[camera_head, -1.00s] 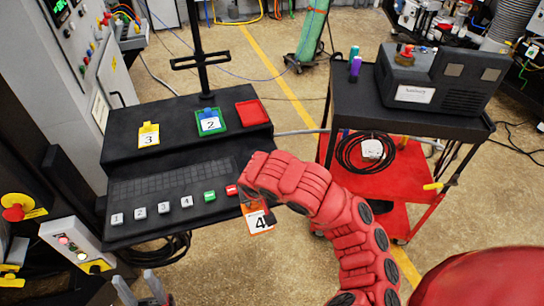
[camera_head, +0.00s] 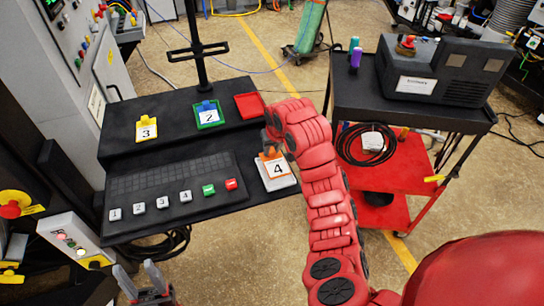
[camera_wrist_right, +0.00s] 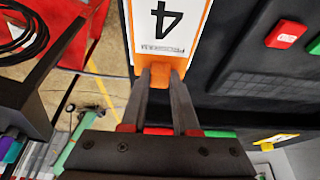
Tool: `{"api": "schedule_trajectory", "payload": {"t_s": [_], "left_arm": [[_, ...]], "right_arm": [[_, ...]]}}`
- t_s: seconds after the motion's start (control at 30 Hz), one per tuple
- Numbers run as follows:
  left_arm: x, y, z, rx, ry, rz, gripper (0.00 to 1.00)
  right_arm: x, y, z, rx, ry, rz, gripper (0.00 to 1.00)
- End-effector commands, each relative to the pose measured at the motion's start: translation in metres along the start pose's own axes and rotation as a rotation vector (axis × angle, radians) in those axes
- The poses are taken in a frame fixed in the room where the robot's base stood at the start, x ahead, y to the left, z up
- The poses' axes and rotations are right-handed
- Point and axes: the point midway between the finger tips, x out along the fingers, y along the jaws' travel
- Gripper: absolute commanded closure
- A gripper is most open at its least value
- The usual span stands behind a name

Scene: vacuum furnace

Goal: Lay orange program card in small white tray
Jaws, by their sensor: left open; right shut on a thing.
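The orange program card (camera_head: 277,169), white with an orange border and a black 4, is at the right end of the black console. My right gripper (camera_head: 272,148) is shut on its orange tab; the tab also shows between the fingers in the right wrist view (camera_wrist_right: 160,74). The small white tray (camera_head: 284,186) shows under the card, mostly hidden by it. I cannot tell whether card and tray touch. My left gripper (camera_head: 140,277) is open and empty at the bottom left, away from the console.
A yellow card 3 (camera_head: 146,128) and a blue card 2 in a green tray (camera_head: 209,124) stand on the upper shelf, beside an empty red tray (camera_head: 250,106). Console keys (camera_head: 208,190) lie left of the white tray. A black and red cart (camera_head: 410,115) stands at right.

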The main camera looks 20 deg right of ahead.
Motion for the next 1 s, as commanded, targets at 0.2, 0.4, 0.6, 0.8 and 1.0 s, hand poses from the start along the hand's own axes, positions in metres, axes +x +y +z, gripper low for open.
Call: {"api": "schedule_trajectory", "payload": {"t_s": [0.2,0.4,0.6,0.8,1.0], "left_arm": [[0.023,-0.001,-0.004,0.0,0.0,0.0,0.5],[0.021,-0.001,-0.004,0.0,0.0,0.0,0.5],[0.017,-0.001,-0.003,0.0,0.0,0.0,0.5],[0.019,-0.001,-0.003,0.0,0.0,0.0,0.5],[0.019,-0.001,-0.003,0.0,0.0,0.0,0.5]], "right_arm": [[0.023,0.0,0.011,-0.001,-0.008,0.002,1.0],[0.031,0.0,0.013,0.0,-0.002,0.001,1.0],[0.035,0.0,0.015,0.0,-0.002,0.0,1.0],[0.034,0.0,0.015,0.0,-0.001,0.0,0.41],[0.033,0.0,0.015,0.0,-0.002,0.0,0.41]]}}
